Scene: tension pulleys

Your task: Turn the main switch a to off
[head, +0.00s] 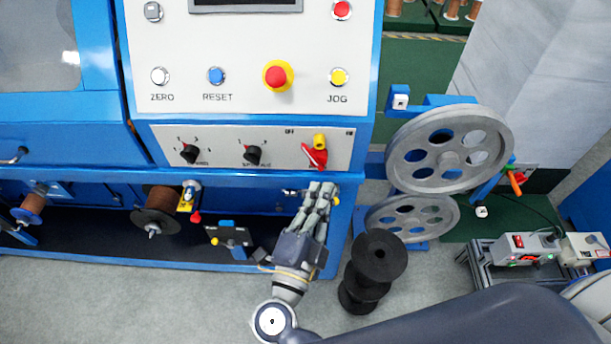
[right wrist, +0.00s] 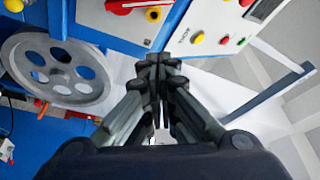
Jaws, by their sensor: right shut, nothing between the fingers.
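The main switch (head: 316,156) is a red handle with a yellow part above it, on the lower white panel of the blue machine. An OFF label is at its upper left and an ON label at its upper right. The red handle lies tilted, its upper end toward the left. In the right wrist view the switch's red part (right wrist: 136,5) shows at the top edge, partly cut off. My right gripper (head: 323,187) is shut and empty, just below the switch and apart from it in the head view. Its closed fingertips also show in the right wrist view (right wrist: 158,62). My left gripper is not in view.
Two black rotary knobs (head: 189,153) (head: 252,154) are left of the switch. Above are a red-and-yellow emergency button (head: 277,76) and a yellow JOG button (head: 338,77). A large grey pulley (head: 450,158) stands to the right, with black spools (head: 379,256) on the floor below.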

